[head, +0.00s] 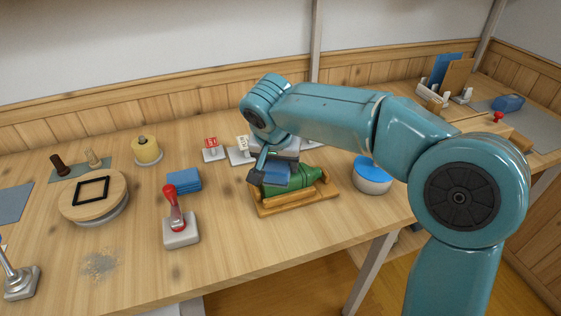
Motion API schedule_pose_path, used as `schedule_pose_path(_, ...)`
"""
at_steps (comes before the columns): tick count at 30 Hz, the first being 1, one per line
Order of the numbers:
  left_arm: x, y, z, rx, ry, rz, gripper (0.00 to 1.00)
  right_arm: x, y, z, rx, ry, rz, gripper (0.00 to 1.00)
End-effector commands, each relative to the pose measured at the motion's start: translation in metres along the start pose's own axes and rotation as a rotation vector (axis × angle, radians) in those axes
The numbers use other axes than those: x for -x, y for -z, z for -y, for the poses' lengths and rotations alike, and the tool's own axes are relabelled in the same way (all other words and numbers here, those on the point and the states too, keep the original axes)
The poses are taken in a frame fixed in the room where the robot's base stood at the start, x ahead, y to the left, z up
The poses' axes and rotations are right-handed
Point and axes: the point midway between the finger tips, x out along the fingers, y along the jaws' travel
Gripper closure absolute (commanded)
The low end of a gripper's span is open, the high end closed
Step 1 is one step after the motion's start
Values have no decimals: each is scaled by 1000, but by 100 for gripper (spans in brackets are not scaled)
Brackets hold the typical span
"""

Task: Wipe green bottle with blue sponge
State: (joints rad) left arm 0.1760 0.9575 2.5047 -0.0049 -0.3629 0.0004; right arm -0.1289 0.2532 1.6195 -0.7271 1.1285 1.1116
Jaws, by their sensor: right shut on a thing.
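The green bottle (307,186) lies on its side in a wooden cradle (300,205) near the middle of the table, its neck toward the right. My right gripper (277,164) is directly over the bottle, pointing down. It is shut on a blue block that looks like the blue sponge (280,178), at the bottle's upper side. The gripper and sponge hide part of the bottle, and I cannot tell whether the sponge presses on it. My left gripper is not in view.
A folded blue stack (184,181) and a red-handled stamp (174,210) are left of the cradle. A blue-topped white round container (371,176) stands close on its right. Small signs (211,148) stand behind. A grey speckled patch (100,264) marks the table at front left.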

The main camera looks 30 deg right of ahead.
Motion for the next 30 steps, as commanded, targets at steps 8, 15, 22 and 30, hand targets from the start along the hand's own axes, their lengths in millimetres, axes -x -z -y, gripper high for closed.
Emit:
schedule_pose_path(8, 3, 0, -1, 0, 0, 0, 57, 0, 3, 2, 0, -1, 1, 62)
schedule_pose_path(15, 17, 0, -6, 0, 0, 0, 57, -6, 21, 12, 0, -2, 1, 62)
schedule_pose_path(22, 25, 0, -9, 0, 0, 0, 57, -13, 33, 20, 0, -1, 1, 62)
schedule_pose_path(30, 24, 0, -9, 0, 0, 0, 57, -14, 33, 21, 0, 0, 0, 62)
